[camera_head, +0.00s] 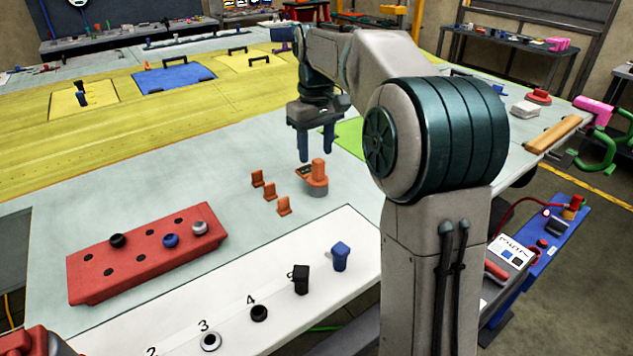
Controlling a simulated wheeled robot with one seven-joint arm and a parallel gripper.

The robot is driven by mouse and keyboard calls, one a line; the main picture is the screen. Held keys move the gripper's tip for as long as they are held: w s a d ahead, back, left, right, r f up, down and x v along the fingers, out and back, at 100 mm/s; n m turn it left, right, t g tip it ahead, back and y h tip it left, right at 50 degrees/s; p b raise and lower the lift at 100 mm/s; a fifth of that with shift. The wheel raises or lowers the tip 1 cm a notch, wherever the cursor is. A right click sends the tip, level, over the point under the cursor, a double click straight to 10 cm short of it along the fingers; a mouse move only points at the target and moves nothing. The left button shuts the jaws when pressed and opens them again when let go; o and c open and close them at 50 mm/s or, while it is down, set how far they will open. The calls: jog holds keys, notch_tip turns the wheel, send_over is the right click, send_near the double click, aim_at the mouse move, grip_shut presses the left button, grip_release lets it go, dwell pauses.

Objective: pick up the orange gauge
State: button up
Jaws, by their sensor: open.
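The orange gauge (318,172) appears to be the upright orange piece with a grey round base on the pale grey table top, right of the three small orange brackets. A dark part juts from its left side. My gripper (315,152) points down with its two blue fingers apart and nothing visible between them. In the picture the fingertips are just above the gauge's top. I cannot tell from this single view how far apart they are in depth, or whether they touch.
Small orange brackets (270,191) stand close to the left of the gauge. A red block with holes (140,262) holds several knobs. A white numbered strip (330,262) carries black and blue pieces in front. A green patch (349,137) lies behind. Grey table around the gauge is mostly clear.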

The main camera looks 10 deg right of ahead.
aim_at(316, 159)
notch_tip(316, 159, down, 5)
jog(key=shift+w+r, duration=0.15)
jog(key=shift+d, duration=0.1)
grip_shut()
jog(key=shift+r, duration=0.2)
